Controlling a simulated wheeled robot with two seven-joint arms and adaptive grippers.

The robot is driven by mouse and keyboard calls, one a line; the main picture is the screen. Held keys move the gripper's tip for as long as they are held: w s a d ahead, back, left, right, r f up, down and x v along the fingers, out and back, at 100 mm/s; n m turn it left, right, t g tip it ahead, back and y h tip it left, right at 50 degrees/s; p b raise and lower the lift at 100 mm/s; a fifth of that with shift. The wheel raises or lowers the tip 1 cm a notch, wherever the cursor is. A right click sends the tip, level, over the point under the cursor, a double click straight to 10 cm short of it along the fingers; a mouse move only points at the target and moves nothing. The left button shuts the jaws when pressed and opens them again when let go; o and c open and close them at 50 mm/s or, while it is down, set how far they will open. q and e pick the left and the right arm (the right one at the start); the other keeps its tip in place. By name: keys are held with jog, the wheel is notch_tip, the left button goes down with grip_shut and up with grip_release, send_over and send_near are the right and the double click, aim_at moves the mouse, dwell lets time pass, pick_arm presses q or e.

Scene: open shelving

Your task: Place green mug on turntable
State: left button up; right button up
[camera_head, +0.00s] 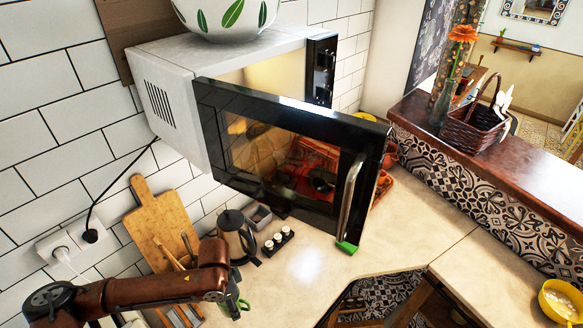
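The microwave (165,105) stands at the back with its black door (290,160) swung open towards me. Its lit inside shows above the door; the turntable is hidden. A green, mug-like thing with a handle (243,304) shows at the end of my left arm, low in the picture and partly hidden by the arm. My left gripper (235,281) is beside it, mostly hidden behind the wrist, so its fingers and any hold cannot be made out. A small bright green thing (347,247) shows under the door's lower corner by the handle. My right gripper is out of view.
A kettle (236,238), a dark rack with small white-topped jars (276,243) and a cutting board (158,222) stand along the wall. A patterned bowl sits on the microwave (226,15). The counter right of the jars is mostly clear. A wicker basket (470,128) is on the ledge.

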pick_arm(q)
jog(key=n+b, duration=0.1)
jog(key=n, duration=0.2)
jog(key=a+n+b, duration=0.1)
jog(key=n+b, duration=0.1)
jog(key=n, duration=0.1)
jog(key=n+b, duration=0.2)
jog(key=n, duration=0.1)
jog(key=shift+s+a+r, duration=0.15)
jog(key=shift+s+r, duration=0.1)
jog(key=shift+s, duration=0.15)
jog(key=n, duration=0.1)
jog(key=n+b, duration=0.1)
jog(key=shift+s+a+r+n, duration=0.15)
jog(key=shift+a+r+n, duration=0.05)
jog(key=shift+a+n, duration=0.1)
jog(key=shift+r+b, duration=0.1)
jog(key=shift+b, duration=0.2)
jog(key=shift+s, duration=0.1)
